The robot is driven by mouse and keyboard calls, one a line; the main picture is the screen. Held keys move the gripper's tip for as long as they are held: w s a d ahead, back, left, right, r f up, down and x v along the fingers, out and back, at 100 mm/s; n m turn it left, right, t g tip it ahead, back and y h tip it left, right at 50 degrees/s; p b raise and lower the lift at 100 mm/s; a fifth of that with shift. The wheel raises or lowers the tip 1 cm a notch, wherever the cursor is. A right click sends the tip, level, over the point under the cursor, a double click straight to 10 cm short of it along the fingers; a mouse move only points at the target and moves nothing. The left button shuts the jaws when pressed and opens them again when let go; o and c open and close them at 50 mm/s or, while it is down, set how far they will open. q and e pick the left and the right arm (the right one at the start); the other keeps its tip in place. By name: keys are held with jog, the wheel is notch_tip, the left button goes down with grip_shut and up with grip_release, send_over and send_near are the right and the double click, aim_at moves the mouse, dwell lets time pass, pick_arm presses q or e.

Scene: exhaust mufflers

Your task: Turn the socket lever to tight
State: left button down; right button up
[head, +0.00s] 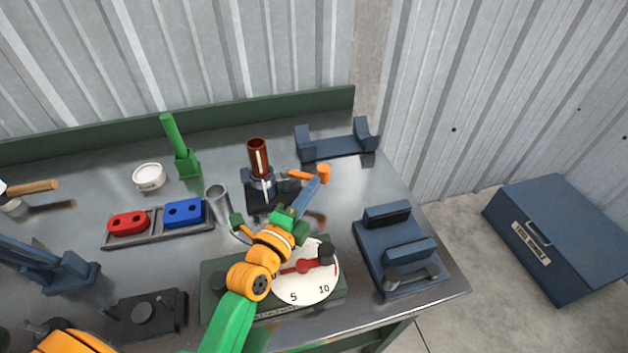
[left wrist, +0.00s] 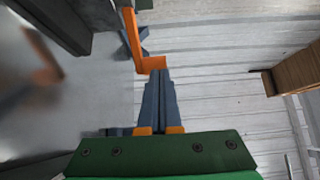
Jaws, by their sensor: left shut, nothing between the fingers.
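A brown-red tube (head: 258,157) stands upright in a dark blue socket fixture (head: 262,196) at the middle back of the bench. An orange lever (head: 299,175) reaches right from the fixture and ends in an orange knob (head: 324,173). My left gripper (head: 315,186) is shut and empty, its blue fingers ending at the knob. In the left wrist view the shut fingers (left wrist: 160,75) point at the orange lever end (left wrist: 151,65), at or nearly touching it. No lever marking is readable.
A round dial (head: 310,285) with a red pointer sits under my left arm. A metal cup (head: 217,198), a tray with red and blue blocks (head: 152,229) and a green post (head: 180,148) stand left. A blue cradle (head: 335,145) stands behind, a blue fixture (head: 388,240) right.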

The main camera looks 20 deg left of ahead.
aim_at(323, 176)
pick_arm(q)
jog(key=shift+w+d, duration=0.1)
jog(key=shift+w, duration=0.65)
jog(key=shift+w+d+r+p, duration=0.15)
jog(key=shift+w+p, duration=0.15)
jog(key=shift+p, duration=0.05)
jog(key=shift+w+d, duration=0.2)
jog(key=shift+w, duration=0.5)
jog(key=shift+s, duration=0.1)
